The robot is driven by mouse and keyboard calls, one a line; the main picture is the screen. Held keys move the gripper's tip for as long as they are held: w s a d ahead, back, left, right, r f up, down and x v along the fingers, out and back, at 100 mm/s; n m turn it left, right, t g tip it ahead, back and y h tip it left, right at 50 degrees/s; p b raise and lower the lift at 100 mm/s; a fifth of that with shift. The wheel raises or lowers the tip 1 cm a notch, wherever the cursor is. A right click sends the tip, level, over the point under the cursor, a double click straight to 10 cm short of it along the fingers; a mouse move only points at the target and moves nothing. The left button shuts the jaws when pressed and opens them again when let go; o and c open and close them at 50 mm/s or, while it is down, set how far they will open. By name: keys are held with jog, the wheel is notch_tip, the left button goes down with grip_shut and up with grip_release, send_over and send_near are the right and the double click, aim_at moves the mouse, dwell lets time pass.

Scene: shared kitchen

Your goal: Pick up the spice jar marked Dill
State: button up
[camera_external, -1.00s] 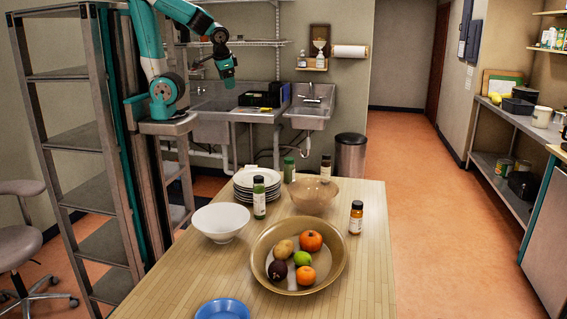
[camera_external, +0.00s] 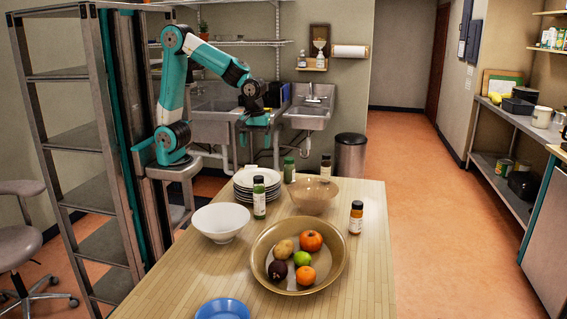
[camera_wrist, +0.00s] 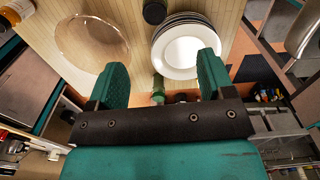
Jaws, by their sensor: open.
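Several spice jars stand on the wooden table (camera_external: 170,285); their labels are too small to read, so I cannot tell which is Dill. A green jar with a dark cap (camera_external: 259,198) stands in front of the plates. A jar with a green cap (camera_external: 289,169) stands behind them, a dark-capped jar (camera_external: 326,167) at the far edge, and an orange jar (camera_external: 356,217) at right. My gripper (camera_external: 258,150) is open and empty beyond the table's far edge. In the wrist view, the green-capped jar (camera_wrist: 158,86) appears between my fingers (camera_wrist: 162,70), apart from them.
A plate stack (camera_external: 256,186) stands close to the jars and also shows in the wrist view (camera_wrist: 185,50). A glass bowl (camera_external: 315,196), a white bowl (camera_external: 221,222), a fruit bowl (camera_external: 260,250) and a blue bowl (camera_external: 222,309) fill much of the table. The sink (camera_external: 310,110) is behind.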

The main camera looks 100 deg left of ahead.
jog(key=p, duration=0.2)
send_near(259, 186)
jog(key=f, duration=0.2)
jog(key=s+a+f, duration=0.1)
jog(key=a+f, duration=0.1)
jog(key=f, duration=0.1)
jog(key=shift+s+f, duration=0.25)
jog(key=shift+f, duration=0.1)
jog(key=shift+w+d+f+p, duration=0.1)
jog(key=shift+w+f+p, duration=0.1)
jog(key=shift+f, duration=0.7)
jog(key=shift+w+f+p, duration=0.1)
jog(key=shift+f+p, duration=0.05)
jog(key=shift+f, duration=0.75)
jog(key=shift+w+d+f+p, duration=0.1)
jog(key=shift+f+p, duration=0.1)
jog(key=shift+f, duration=0.7)
jog(key=c, duration=1.1)
